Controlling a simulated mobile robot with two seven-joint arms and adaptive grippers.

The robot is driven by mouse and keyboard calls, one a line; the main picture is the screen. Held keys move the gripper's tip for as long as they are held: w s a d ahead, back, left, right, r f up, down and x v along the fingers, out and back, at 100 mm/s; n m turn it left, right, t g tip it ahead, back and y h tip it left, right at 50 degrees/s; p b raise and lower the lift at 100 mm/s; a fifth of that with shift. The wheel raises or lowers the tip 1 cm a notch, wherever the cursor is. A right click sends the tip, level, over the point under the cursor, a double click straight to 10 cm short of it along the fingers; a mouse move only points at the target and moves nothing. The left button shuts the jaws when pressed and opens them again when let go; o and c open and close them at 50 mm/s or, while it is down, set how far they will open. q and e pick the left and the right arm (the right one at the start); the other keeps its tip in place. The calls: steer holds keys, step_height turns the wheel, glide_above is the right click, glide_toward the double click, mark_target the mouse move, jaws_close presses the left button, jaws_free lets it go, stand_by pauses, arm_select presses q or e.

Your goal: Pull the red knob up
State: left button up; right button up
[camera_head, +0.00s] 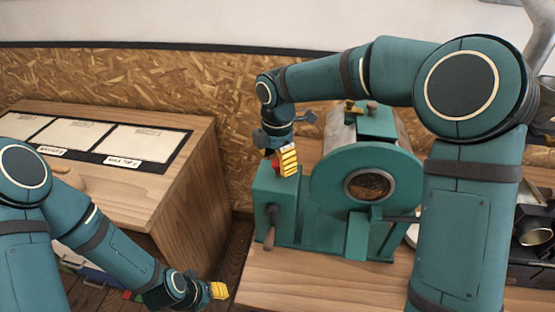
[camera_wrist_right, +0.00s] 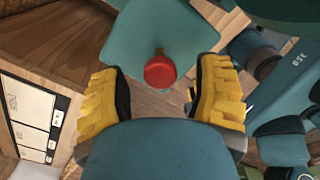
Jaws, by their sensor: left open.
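The red knob (camera_wrist_right: 160,72) sits on a green box-shaped housing (camera_wrist_right: 158,35), seen from above in the right wrist view. In the head view the knob (camera_head: 275,164) is mostly hidden behind my right gripper (camera_head: 285,160), which points down over the housing. In the right wrist view my right gripper (camera_wrist_right: 163,85) is open, with yellow fingers on both sides of the knob. A gap shows between the knob and each finger. Its height relative to the fingertips is hard to tell. My left gripper (camera_head: 219,290) is open and empty, low beside the wooden table.
A green roaster drum (camera_head: 325,185) with a round window stands right of the housing on the wooden table (camera_head: 300,285). A lever (camera_head: 270,228) hangs on the housing's front. A wooden cabinet (camera_head: 190,185) with white cards stands left.

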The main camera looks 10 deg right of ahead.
mark_target(278, 162)
step_height(278, 162, up, 12)
stand_by(0.7)
steer(key=shift+s+f, duration=0.1)
